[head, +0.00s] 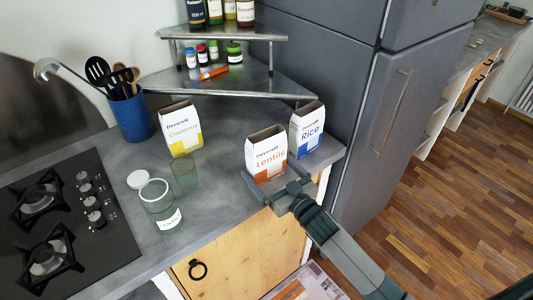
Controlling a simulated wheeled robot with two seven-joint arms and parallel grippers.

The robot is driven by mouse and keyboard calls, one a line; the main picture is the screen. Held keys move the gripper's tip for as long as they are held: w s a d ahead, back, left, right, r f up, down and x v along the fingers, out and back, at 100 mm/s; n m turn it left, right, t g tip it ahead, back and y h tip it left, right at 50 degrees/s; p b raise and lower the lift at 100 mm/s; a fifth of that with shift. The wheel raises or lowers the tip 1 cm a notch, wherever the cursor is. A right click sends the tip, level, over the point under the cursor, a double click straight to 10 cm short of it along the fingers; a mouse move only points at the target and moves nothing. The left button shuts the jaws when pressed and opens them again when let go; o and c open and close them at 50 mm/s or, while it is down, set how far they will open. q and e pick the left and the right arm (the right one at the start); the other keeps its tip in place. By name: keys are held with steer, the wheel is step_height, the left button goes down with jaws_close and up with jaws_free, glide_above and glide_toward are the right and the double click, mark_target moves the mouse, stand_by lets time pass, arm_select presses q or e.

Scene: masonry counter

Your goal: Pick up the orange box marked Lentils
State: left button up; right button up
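The Lentils box (265,160) is a white carton with an orange lower part and orange lettering. It stands upright near the front right edge of the grey counter. My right gripper (267,172) reaches in from the lower right, low at the box. Its two fingers are spread, one toward the box's front left side and one toward its right side. The fingers hide part of the box's lower edge, and I cannot see clear contact. My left gripper is not in view.
A blue Rice box (307,130) stands close behind right, near the fridge (375,120). A yellow Couscous box (181,130), a green glass (184,170) and an open jar (160,205) stand left. A metal corner shelf (230,88) is behind; a hob (65,235) is far left.

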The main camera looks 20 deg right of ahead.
mark_target(271, 162)
steer(key=shift+w+a, duration=0.2)
steer(key=shift+w, duration=0.4)
steer(key=shift+r, duration=0.1)
steer(key=c, duration=1.4)
steer(key=shift+r, duration=0.25)
steer(key=shift+r+b, duration=0.5)
steer(key=shift+r, duration=1.25)
steer(key=shift+s+d+r+b, duration=0.45)
steer(key=shift+s+d+r, duration=0.75)
steer(key=shift+d, duration=0.3)
steer(key=shift+s+d+r+b, duration=0.45)
steer(key=shift+s+d+r, duration=0.7)
steer(key=shift+d, duration=0.4)
steer(key=shift+s+d+r+b, duration=0.45)
steer(key=shift+s+d+r, duration=0.7)
steer(key=shift+d, duration=0.35)
steer(key=shift+s+d, duration=0.1)
